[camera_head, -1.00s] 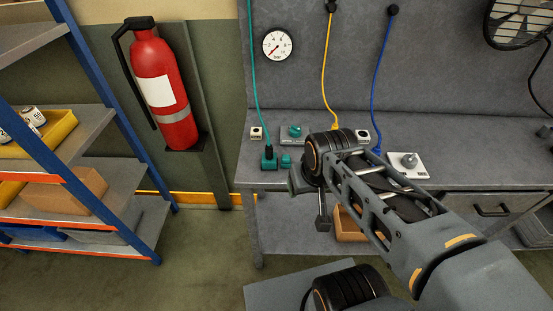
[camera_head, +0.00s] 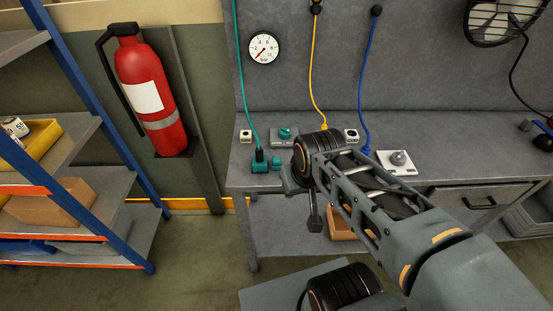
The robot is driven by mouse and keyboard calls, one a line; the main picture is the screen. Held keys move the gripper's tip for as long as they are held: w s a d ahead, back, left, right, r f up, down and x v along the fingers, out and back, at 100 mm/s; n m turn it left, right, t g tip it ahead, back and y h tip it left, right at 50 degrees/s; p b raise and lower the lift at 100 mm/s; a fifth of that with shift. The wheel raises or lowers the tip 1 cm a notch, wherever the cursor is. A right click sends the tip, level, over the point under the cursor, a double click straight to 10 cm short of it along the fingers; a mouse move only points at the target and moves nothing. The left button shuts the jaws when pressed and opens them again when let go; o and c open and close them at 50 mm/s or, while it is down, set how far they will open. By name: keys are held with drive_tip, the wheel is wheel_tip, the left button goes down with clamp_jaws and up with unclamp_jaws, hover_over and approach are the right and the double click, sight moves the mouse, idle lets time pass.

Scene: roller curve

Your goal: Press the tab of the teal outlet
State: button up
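The teal outlet (camera_head: 260,168) sits near the front left edge of the grey bench. A dark plug stands in its top, and a teal cord runs up from the plug. A small teal piece (camera_head: 277,163) sits at its right side; it is too small to tell whether this is the tab. My gripper (camera_head: 303,203) is in front of the bench edge, right of and below the outlet in the picture. It appears apart from the outlet. My wrist hides much of the gripper, so its opening does not show clearly.
A teal knob (camera_head: 285,133) on a plate stands behind the outlet. A white-plated knob (camera_head: 397,161) is farther right. Yellow and blue cords hang from the back panel. A blue-post shelf (camera_head: 90,90) and a red fire extinguisher (camera_head: 150,95) stand at the left.

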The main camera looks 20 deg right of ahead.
clamp_jaws()
idle(1.2)
